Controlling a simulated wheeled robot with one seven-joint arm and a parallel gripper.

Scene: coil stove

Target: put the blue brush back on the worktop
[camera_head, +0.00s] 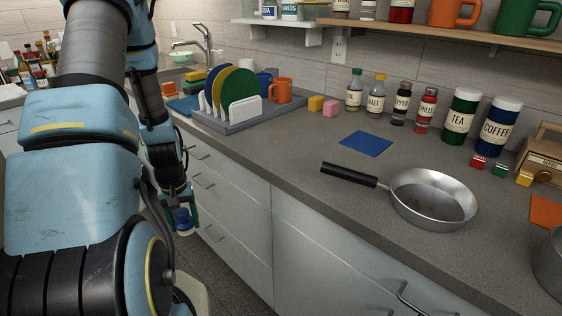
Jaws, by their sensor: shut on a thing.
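My gripper (181,217) hangs low in front of the drawer fronts, left of the worktop's front edge and below its top. It is shut on the blue brush (183,217), a small blue piece with a pale part at its lower end. The fingers hide some of the brush. The grey worktop (285,152) runs from the sink at the back left to the front right.
A dish rack (237,123) with plates stands on the worktop near the sink. A blue mat (366,144) lies flat, with a frying pan (433,197) in front of it. Jars and bottles line the wall. Bare worktop lies between rack and pan.

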